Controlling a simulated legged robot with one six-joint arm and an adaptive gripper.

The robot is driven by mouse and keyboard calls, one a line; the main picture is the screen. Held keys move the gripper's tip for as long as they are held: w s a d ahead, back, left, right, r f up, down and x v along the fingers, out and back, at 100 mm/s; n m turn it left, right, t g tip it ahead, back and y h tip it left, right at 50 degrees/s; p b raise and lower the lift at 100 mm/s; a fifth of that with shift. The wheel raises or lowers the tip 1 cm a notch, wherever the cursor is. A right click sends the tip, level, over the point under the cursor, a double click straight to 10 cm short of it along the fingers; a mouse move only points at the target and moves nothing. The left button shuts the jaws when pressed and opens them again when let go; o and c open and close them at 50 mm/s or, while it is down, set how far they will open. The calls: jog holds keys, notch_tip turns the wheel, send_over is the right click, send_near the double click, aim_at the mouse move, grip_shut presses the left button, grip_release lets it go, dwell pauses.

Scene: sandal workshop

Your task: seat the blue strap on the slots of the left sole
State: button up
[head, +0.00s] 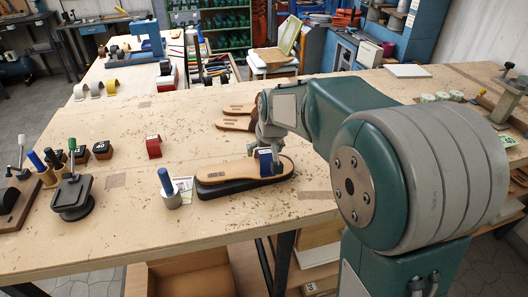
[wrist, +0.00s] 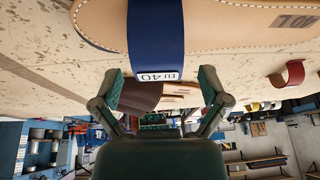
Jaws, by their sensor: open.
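The left sole (head: 225,173) is tan with a dark base and lies flat near the table's front edge. The blue strap (head: 265,161) stands across its right part. In the wrist view the blue strap (wrist: 156,38), with a white "EU 40" label, crosses the stitched tan sole (wrist: 225,25). Whether its ends sit in the slots is hidden. My gripper (wrist: 160,84) is open, its fingers spread wider than the strap, with the strap just beyond the fingertips and no clear contact. In the head view my wrist covers part of the strap.
Two more soles (head: 237,109) lie behind my gripper. A red strap (head: 153,147) stands left of the sole. A blue-handled tool in a grey holder (head: 169,190) stands close to the toe or heel end at left. A black stand (head: 73,197) is farther left.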

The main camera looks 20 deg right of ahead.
jog(key=v, duration=1.1)
jog(key=s+f, duration=0.2)
jog(key=s, duration=0.9)
jog(key=s+f+t, duration=0.1)
jog(key=s+f, duration=0.1)
jog(key=s, duration=1)
jog(key=shift+s, duration=0.2)
